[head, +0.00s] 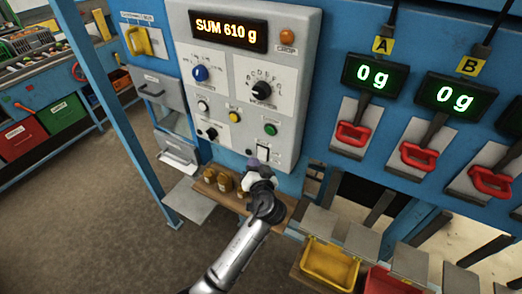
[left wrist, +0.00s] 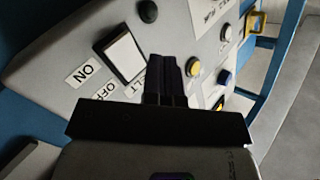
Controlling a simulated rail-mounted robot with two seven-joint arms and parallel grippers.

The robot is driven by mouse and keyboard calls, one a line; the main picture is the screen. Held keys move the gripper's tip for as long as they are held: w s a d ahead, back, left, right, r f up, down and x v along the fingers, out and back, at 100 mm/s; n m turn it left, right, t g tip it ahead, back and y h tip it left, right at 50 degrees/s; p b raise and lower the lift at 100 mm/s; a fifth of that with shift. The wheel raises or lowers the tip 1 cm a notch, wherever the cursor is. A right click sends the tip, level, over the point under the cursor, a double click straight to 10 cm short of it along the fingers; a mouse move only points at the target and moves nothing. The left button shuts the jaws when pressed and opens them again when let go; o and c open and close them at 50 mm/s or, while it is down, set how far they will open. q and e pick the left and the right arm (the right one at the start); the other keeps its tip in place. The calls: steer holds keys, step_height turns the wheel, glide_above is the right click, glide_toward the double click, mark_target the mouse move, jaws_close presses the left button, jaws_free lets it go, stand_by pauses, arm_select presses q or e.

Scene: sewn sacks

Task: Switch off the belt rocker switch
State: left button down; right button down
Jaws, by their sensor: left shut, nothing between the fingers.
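The belt rocker switch (left wrist: 124,55) is a white rocker in a black frame on the grey control panel. In the left wrist view, ON and OFF labels lie beside it, and the BELT label is partly covered by my fingers. In the head view the rocker (head: 263,153) shows small near the panel's lower edge. My left gripper (head: 254,163) is at the panel's lower part, just below and left of the rocker. In the left wrist view its black fingers (left wrist: 166,68) are together and empty, right of the switch. I cannot tell whether they touch the panel. My right gripper is not in view.
The panel also carries a green button (head: 270,129), a yellow button (head: 234,117), a blue knob (head: 200,73) and a black dial (head: 261,91). Small brown jars (head: 224,182) stand on a shelf below. Red handles (head: 352,134) and a yellow bin (head: 330,264) are to the right.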

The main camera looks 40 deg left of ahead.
arm_select(q)
steer(key=shift+s+d+f, duration=0.1)
steer(key=shift+s+d, duration=0.05)
steer(key=shift+s, duration=0.8)
steer(key=shift+s+d+f, duration=0.1)
steer(key=shift+s, duration=0.85)
steer(key=s+d+f+m+g+h, duration=0.2)
steer(key=s+d+f+m+h, duration=0.3)
steer(key=s+d+h, duration=0.75)
steer(key=s+f+g+h, duration=0.1)
steer(key=s+f+g, duration=0.1)
steer(key=s+f, duration=0.35)
steer(key=s+f+m+g, duration=0.1)
steer(key=s+f+g, duration=0.1)
steer(key=s, duration=0.6)
steer(key=s+f+g+h, duration=0.1)
steer(key=s+f, duration=0.3)
steer(key=s, duration=0.3)
step_height(320, 180, up, 19)
steer(key=w+p, duration=0.1)
steer(key=p, duration=1.8)
steer(key=shift+y, duration=0.25)
